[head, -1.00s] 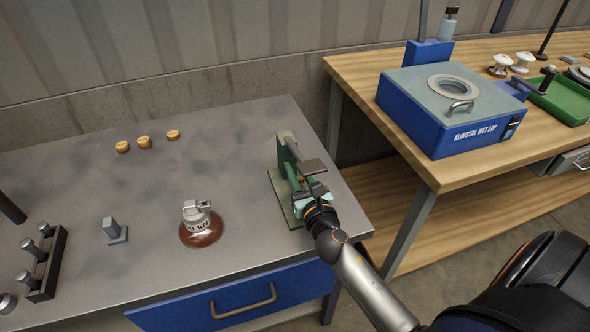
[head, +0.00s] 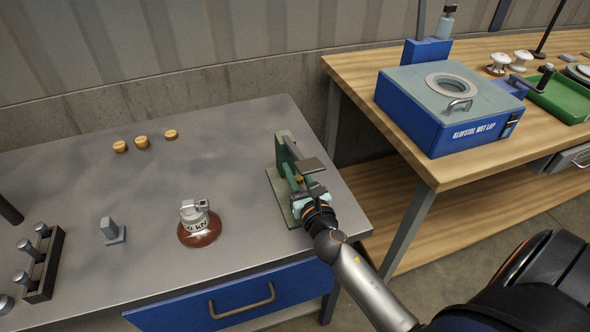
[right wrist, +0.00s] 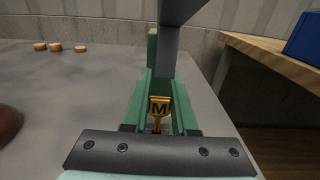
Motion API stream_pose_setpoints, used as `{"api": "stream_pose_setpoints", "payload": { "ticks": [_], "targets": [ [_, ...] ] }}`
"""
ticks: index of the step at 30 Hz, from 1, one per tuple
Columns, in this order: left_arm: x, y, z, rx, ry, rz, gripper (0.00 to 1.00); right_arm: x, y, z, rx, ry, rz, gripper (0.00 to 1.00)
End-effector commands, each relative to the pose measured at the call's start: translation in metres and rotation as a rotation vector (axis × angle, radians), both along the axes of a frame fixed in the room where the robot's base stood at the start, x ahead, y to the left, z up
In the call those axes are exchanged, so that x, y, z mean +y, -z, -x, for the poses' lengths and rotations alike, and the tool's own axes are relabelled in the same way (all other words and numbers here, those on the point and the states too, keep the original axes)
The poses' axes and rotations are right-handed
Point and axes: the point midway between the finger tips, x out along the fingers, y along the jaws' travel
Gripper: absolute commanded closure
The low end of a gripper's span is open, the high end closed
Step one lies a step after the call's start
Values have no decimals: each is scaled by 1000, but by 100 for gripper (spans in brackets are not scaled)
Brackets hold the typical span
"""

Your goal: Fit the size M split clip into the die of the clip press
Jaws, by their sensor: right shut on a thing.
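The green clip press (head: 283,150) stands near the right edge of the grey bench, and its grey upper arm (right wrist: 181,50) rises ahead in the right wrist view. The gold split clip marked M (right wrist: 159,106) shows between the press's green side walls, and a small gold bit of it (head: 299,181) shows in the head view. My right gripper (head: 303,192) is at the front of the press, shut on the clip. The die is hidden, so I cannot tell whether the clip is seated in it. My left gripper is out of view.
Three gold-brown pieces (head: 142,142) lie at the back of the bench. A brown insulator (head: 199,231) with a grey cap, a small grey stand (head: 111,230) and a dark rack (head: 43,264) are to the left. A wooden table (head: 425,170) with a blue box (head: 432,116) stands right.

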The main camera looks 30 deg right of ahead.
Motion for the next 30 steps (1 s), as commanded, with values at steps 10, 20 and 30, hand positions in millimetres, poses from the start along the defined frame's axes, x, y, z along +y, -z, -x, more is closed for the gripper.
{"api": "stream_pose_setpoints", "payload": {
  "ticks": [10,20,30],
  "targets": [
    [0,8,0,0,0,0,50,0,8,0,0,0,1,100],
    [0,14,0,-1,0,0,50,0,15,0,0,0,0,100],
    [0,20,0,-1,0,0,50,0,22,0,1,0,0,100]
  ]
}}
